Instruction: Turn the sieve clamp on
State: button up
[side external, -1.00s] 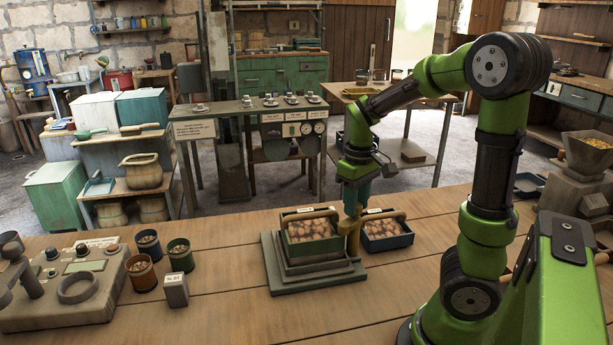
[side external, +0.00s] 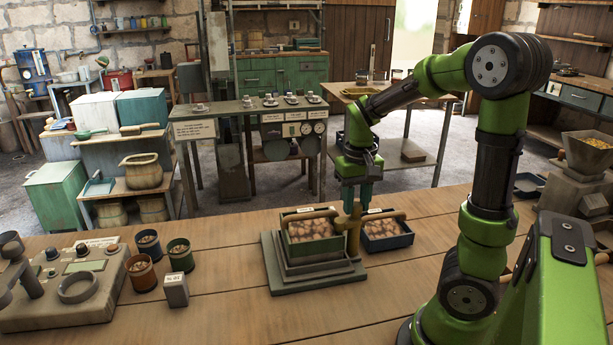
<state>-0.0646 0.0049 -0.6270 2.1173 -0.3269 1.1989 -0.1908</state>
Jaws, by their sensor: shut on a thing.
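The sieve stand (side external: 312,283) is a grey stepped base on the wooden bench, with a green-framed tray (side external: 292,241) of brown lumps on top. The brass sieve clamp (side external: 353,242) stands upright at the right side of this tray, its upper part showing as a cross shape. My gripper (side external: 356,208) points down over the clamp, its two teal fingers at the clamp's top. It is shut on the clamp; the exact contact is small and partly hidden.
A dark blue tray (side external: 388,241) of similar lumps sits close to the right of the clamp. Several small cups (side external: 180,256), a small labelled block (side external: 175,290) and a grey panel device (side external: 70,315) stand at the left. The bench front is clear.

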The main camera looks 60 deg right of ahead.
jog(key=shift+r+m, duration=0.1)
jog(key=shift+m, duration=0.5)
jog(key=o, duration=1.1)
jog(key=shift+c, duration=0.2)
notch_tip(320, 180, up, 17)
